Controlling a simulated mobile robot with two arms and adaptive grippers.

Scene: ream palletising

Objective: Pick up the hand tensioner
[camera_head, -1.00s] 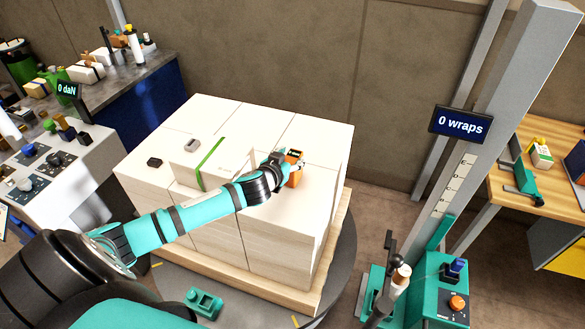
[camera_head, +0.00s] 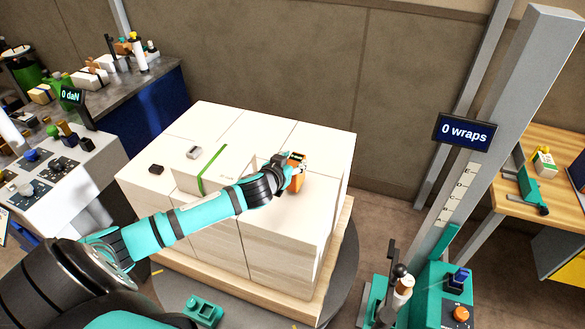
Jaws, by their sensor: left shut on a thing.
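The hand tensioner, an orange tool with a dark top (camera_head: 297,173), is at the right part of the top of the white ream stack (camera_head: 290,222). My left gripper (camera_head: 288,165) reaches across the stack from the left and is shut on the tool. The fingers partly hide the tool, and I cannot tell whether its underside touches the stack. My right gripper is out of view.
A green strap (camera_head: 211,170), a grey buckle-like piece (camera_head: 193,152) and a black block (camera_head: 156,169) are on the stack. The wrapper mast (camera_head: 500,110) stands at right. A control desk (camera_head: 75,185) and workbench (camera_head: 150,85) are at left.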

